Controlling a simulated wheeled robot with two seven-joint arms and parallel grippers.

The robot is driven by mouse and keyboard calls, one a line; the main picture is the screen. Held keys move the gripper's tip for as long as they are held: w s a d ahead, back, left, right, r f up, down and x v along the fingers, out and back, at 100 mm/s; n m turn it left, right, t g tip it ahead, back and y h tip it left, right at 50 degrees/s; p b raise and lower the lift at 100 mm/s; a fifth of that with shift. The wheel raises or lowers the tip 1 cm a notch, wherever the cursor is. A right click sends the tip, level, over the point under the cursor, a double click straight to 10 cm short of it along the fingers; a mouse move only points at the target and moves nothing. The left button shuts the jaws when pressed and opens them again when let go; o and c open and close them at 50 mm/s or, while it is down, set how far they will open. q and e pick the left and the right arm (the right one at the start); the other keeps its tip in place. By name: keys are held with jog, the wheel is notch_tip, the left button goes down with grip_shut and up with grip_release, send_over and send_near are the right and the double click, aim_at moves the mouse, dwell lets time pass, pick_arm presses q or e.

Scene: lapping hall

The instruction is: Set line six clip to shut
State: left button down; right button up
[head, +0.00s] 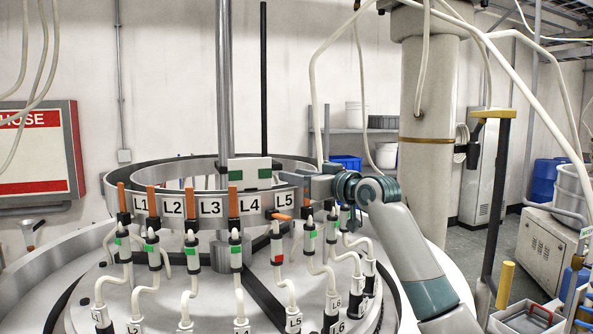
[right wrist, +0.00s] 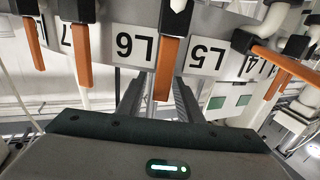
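A metal ring (head: 190,222) carries labels and orange clips. In the right wrist view, which is upside down, the line six clip (right wrist: 165,68) stands beside the L6 label (right wrist: 135,46), in line with most other clips. My right gripper (right wrist: 158,88) is open, with one finger on each side of this clip; whether either touches it I cannot tell. In the head view the right gripper (head: 310,183) is at the ring just right of L5 and largely hides the clip. The line five clip (head: 281,217) lies turned sideways, with a red band on its hose fitting. My left gripper is out of view.
Upright orange clips with green-banded fittings stand at L1 to L4, such as the L4 clip (head: 233,202). White hoses (head: 150,275) run down to the round table. A thick column (head: 428,130) stands behind my right arm. A white and green block (head: 249,172) sits behind the ring.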

jog(key=shift+c, duration=0.6)
grip_shut()
